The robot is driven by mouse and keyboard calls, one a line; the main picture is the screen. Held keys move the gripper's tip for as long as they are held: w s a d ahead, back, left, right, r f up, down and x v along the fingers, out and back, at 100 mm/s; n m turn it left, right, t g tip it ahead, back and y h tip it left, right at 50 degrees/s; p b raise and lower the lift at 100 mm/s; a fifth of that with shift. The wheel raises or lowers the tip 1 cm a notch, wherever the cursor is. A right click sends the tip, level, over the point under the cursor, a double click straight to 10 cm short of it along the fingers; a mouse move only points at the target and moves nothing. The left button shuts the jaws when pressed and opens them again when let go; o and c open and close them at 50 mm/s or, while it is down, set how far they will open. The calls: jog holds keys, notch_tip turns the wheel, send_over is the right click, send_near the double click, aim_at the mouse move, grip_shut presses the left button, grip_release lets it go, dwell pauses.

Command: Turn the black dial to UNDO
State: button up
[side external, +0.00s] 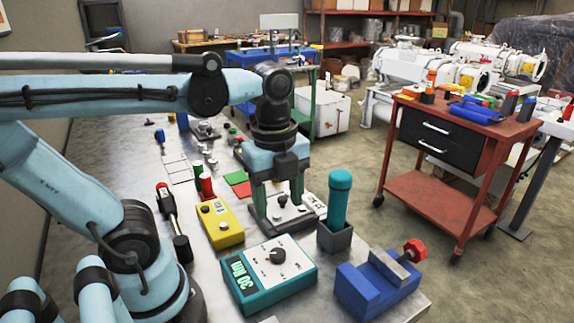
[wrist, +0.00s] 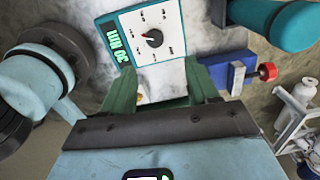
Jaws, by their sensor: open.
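The black dial (side external: 277,255) is on the white face of a teal control box (side external: 257,292) lying on the metal table, with small markings around it that are too small to read. In the wrist view the dial (wrist: 152,38) shows near the top, with a small red mark on it; I cannot tell which label it points to. My gripper (side external: 279,213) points down behind the box in the side view, apart from the dial. In the wrist view its green fingers (wrist: 160,85) are spread, with nothing held between them.
A yellow box (side external: 219,222) stands left of my gripper. A teal cylinder (side external: 339,198) stands upright in a dark holder (side external: 334,237) to the right. A blue vise-like block (side external: 375,288) with a red knob (side external: 414,250) is at the table's right front. A red cart (side external: 440,180) stands beyond.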

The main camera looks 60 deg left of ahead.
aim_at(278, 253)
jog(key=shift+m, duration=0.7)
jog(key=shift+s+f, duration=0.2)
jog(key=shift+f, duration=5.65)
jog(key=c, duration=1)
jog(key=shift+c, duration=0.2)
